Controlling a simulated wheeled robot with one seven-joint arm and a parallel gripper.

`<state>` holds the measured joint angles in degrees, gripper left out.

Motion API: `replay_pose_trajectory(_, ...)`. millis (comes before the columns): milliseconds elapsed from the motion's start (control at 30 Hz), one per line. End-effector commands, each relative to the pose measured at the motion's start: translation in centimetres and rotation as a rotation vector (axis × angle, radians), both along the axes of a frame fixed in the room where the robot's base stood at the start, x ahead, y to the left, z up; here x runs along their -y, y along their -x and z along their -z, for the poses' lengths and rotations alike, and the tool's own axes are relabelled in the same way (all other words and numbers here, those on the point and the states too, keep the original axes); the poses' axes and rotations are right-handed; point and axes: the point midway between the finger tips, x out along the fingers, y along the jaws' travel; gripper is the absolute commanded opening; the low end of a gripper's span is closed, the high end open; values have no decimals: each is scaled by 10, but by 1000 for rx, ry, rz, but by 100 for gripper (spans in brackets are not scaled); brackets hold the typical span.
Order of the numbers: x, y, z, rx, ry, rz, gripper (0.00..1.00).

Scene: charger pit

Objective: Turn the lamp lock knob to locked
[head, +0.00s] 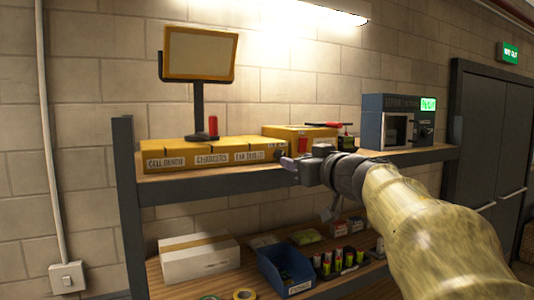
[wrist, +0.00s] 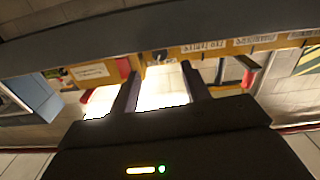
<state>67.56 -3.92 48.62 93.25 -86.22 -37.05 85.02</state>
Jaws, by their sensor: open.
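A lamp with a flat, yellow-framed panel (head: 199,54) stands on a dark post at the back left of the upper shelf. A red upright piece (head: 213,126) stands by its base; I cannot tell whether this is the lock knob. A small dark round piece (head: 281,154) shows at the right end of the yellow box row, close to my gripper; its kind is unclear. My gripper (head: 292,163) is at the shelf's front edge, open and empty. In the wrist view its two dark fingers (wrist: 163,92) stand apart, with a bright patch between them. No knob setting is readable.
Yellow labelled boxes (head: 212,156) line the upper shelf (head: 230,181). A red-handled tool (head: 325,125) lies behind my gripper. A blue-grey unit with a green display (head: 398,121) stands right. The lower shelf holds a white carton (head: 199,257) and a blue bin (head: 284,272).

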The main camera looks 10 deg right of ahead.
Motion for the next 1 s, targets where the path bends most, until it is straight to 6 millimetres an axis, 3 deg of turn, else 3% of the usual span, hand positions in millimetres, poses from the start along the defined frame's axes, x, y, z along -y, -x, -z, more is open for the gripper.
replay_pose_trajectory(500, -18, -55, -2, 1, -3, -3, 47)
replay_pose_trajectory(933, -20, -61, 0, 1, 0, 0, 47)
replay_pose_trajectory(1000, -20, -61, 0, 1, 0, 0, 33)
